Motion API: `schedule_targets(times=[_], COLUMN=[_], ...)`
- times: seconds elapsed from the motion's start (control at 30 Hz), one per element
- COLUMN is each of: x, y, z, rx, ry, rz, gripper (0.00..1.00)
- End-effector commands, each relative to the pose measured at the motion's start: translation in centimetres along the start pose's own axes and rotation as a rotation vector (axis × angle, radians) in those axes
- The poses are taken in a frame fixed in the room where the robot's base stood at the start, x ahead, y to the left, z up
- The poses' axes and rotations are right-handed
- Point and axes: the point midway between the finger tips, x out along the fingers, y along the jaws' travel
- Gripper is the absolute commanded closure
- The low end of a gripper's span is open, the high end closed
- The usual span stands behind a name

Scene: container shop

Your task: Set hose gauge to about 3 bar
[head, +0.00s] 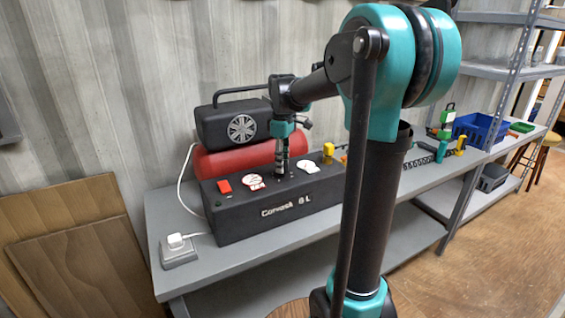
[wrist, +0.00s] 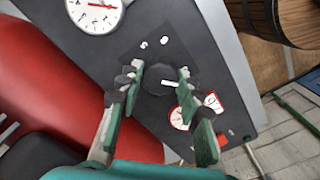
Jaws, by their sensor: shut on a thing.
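The black compressor box (head: 262,209) stands on the bench with a white gauge (head: 308,167) and a red-marked gauge (head: 253,182) on top. My gripper (head: 282,172) points down between them. In the wrist view my gripper (wrist: 159,80) is shut on a round black knob (wrist: 156,78) with a white mark; the fingers sit on opposite sides of it. The white gauge (wrist: 97,12) shows a red needle, cut by the top edge; its numbers are too small to read. The red-rimmed gauge (wrist: 181,118) is partly hidden by the right finger. Which gauge is the hose gauge I cannot tell.
A red tank (head: 240,157) and a black motor housing (head: 233,123) stand behind the box. A red switch (head: 223,185) is at the box's left end. A yellow part (head: 328,149) is at its right end. A white plug sits on a grey block (head: 178,250) at the bench's left.

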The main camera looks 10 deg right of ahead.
Motion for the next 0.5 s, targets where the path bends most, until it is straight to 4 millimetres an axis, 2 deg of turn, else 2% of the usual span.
schedule_targets(times=[0.5], x=[-0.02], y=[0.02], z=[-0.01], rx=[0.419], ry=[0.0], rz=[0.0], gripper=[0.94])
